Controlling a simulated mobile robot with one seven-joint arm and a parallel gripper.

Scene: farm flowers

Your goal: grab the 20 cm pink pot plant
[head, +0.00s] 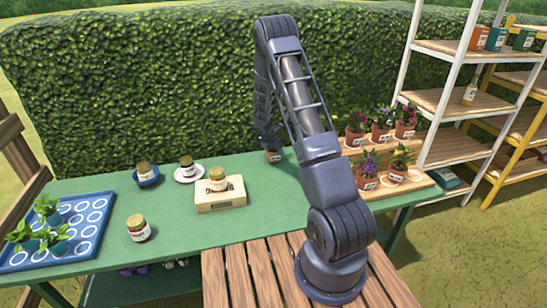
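Several potted plants in terracotta pots with white labels stand on a wooden board (424,188) at the table's right end. The back row has a plant with pinkish-red flowers (355,130), one with purple flowers (381,123) and one with pink-purple flowers (405,121). The label sizes are too small to read. My gripper (271,147) hangs at the arm's far end, left of the board; its fingers are not clear.
A blue tray (85,232) holds seedlings. Shelves (450,100) stand right; a hedge is behind.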

